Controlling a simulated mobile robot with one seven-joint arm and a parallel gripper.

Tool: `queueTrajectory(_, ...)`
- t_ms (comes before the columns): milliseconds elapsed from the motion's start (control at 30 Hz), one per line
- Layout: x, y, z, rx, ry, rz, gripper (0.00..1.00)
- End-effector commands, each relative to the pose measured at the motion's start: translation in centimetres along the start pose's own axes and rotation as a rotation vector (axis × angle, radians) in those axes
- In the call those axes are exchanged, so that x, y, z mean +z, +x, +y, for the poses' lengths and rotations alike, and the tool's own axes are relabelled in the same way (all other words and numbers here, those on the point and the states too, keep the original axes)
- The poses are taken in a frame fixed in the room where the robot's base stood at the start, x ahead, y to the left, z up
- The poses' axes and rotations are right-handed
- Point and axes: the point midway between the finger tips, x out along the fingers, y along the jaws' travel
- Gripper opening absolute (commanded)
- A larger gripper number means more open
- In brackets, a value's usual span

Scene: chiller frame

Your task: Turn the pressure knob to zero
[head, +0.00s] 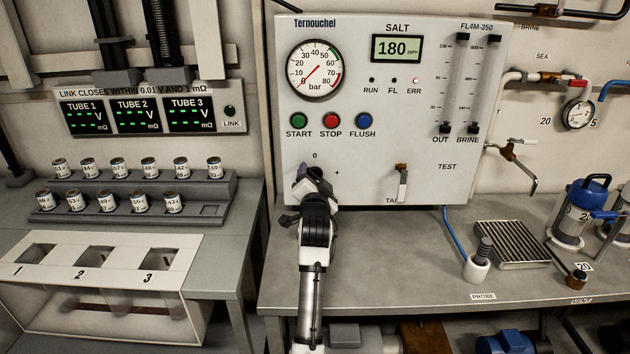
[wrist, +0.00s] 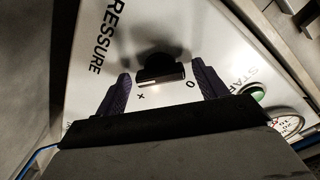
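The pressure knob (wrist: 160,68) is black and sits on the white panel beside the word PRESSURE in the wrist view. A pale edge on it faces the side with the "0" and "+" marks; its exact setting is hard to tell. My gripper (wrist: 163,90) is open, with one finger on each side of the knob and visible gaps between. In the head view my gripper (head: 312,183) is at the lower left of the panel (head: 400,130) and hides the knob. The "0" and "+" show just above and right of it.
A round pressure gauge (head: 315,70) with a red needle is above, with green, red and blue buttons (head: 331,121) below it. The salt display (head: 397,48) reads 180 and the ERR light looks red. A tap (head: 402,182) is to the right. The bench front is mostly clear.

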Motion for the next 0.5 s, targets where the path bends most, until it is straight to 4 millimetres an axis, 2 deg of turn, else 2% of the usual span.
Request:
queueTrajectory(33,0.01,-0.01,0.0,0.0,0.0,0.0,0.64)
queueTrajectory(300,0.02,-0.03,0.0,0.0,0.0,0.0,0.3)
queueTrajectory(500,0.01,-0.03,0.03,0.0,-0.013,0.0,0.3)
